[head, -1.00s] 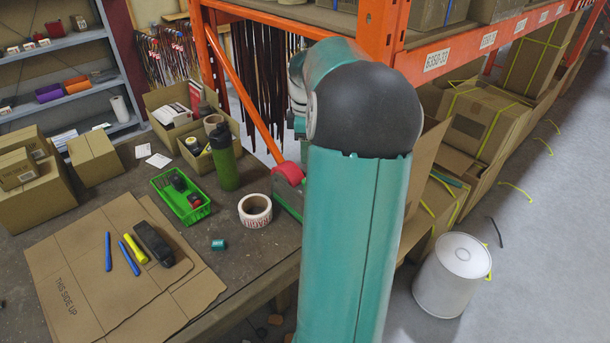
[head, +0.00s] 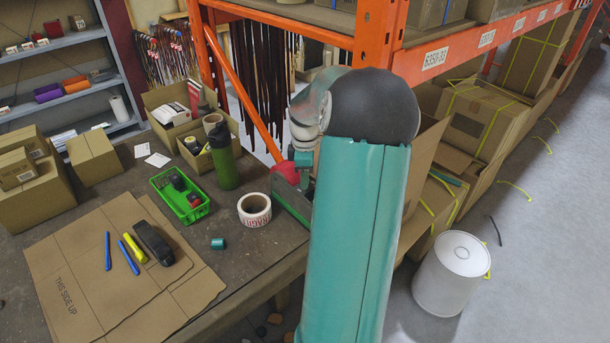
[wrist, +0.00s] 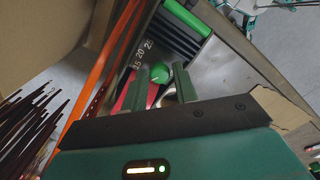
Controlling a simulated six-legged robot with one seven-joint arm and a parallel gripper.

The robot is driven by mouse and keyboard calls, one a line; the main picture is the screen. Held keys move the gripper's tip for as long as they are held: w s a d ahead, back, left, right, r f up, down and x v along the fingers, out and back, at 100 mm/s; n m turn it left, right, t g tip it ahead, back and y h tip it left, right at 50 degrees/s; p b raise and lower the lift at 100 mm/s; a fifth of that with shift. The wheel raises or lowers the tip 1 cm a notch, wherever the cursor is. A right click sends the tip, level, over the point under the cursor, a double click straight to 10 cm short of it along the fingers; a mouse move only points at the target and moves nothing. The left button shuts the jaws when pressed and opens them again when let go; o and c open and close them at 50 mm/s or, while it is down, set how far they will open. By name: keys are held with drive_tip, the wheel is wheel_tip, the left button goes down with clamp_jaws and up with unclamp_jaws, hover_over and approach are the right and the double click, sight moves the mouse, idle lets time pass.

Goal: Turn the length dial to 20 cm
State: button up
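In the wrist view the length dial is a round green knob (wrist: 160,72) on a dark machine. The white numbers 15, 20 and 25 run beside it; its pointer setting is too small to read. My gripper (wrist: 162,82) is open, with one finger on each side of the knob's near edge. I cannot tell whether the fingers touch it. In the head view the machine (head: 292,198) stands at the bench's right edge, partly behind my arm. My gripper (head: 303,163) shows small above it.
A tape roll (head: 254,210), a green basket (head: 181,196) and a green bottle (head: 224,157) stand left of the machine. An orange rack post (head: 378,40) rises close behind my arm. Flat cardboard (head: 85,255) with pens covers the bench's front left.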

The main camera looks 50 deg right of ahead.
clamp_jaws()
drive_tip(key=shift+m, duration=0.4)
drive_tip(key=m, duration=0.5)
drive_tip(key=shift+w, duration=0.1)
drive_tip(key=m, duration=0.6)
idle(0.4)
drive_tip(key=shift+o, duration=2.2)
unclamp_jaws()
